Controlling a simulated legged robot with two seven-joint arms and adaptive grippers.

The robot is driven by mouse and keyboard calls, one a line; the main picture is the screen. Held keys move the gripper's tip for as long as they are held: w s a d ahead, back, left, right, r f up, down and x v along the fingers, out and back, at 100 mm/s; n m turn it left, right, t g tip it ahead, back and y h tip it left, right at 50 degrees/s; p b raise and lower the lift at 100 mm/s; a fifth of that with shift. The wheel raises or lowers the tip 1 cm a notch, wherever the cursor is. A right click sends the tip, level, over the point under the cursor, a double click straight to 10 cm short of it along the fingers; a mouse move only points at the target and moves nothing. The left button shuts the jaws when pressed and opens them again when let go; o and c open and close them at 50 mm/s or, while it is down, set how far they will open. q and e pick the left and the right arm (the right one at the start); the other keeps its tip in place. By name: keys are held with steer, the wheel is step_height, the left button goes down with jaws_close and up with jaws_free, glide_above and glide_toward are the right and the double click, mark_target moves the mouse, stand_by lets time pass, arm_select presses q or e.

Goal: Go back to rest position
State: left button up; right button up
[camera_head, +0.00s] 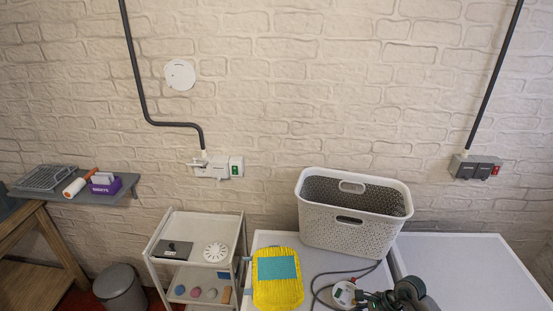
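My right gripper (366,298) shows at the bottom edge, right of centre, as a dark jointed shape with a round grey wrist part. Its fingers point left, close to a white round device (343,293) with a dark cable on the white table (268,240). I cannot tell whether the fingers are open or shut, or whether they touch the device. My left gripper is not in view.
A white perforated basket (350,234) stands at the back of the tables, beside a yellow item with a teal patch (278,278). A white shelf cart (195,229) stands left. A grey bin (119,290) and wooden table (38,250) are farther left. The right tabletop (470,268) is largely clear.

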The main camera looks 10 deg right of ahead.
steer(key=w+a+r+m+t+y, duration=0.4)
steer(key=a+r+m+t+y, duration=0.3)
steer(key=a+r+m+t, duration=0.9)
steer(key=s+d+f+m+g+h, duration=0.25)
steer(key=d+f+m+h, duration=0.5)
steer(key=m, duration=0.65)
steer(key=s+d+f+m+g+h, duration=0.2)
steer(key=s+d+f+m+h, duration=0.25)
steer(key=f+m+h, duration=0.75)
steer(key=s+a+f+m+g+y, duration=0.3)
steer(key=s+f+m+g, duration=0.15)
steer(key=s, duration=0.35)
steer(key=s+a+f+m+g+y, duration=0.3)
steer(key=s+f+g+y, duration=0.15)
steer(key=s, duration=0.35)
step_height(320, 180, down, 27)
steer(key=s+g+h, duration=0.1)
steer(key=s+g, duration=0.1)
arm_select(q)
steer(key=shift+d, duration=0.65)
arm_select(e)
steer(key=s+d+f+g, duration=0.1)
steer(key=s+d+f, duration=0.2)
steer(key=s+f, duration=1.1)
steer(key=s, duration=0.3)
steer(key=shift+s+f+n, duration=0.15)
steer(key=shift+s+n, duration=0.05)
steer(key=shift+n, duration=0.15)
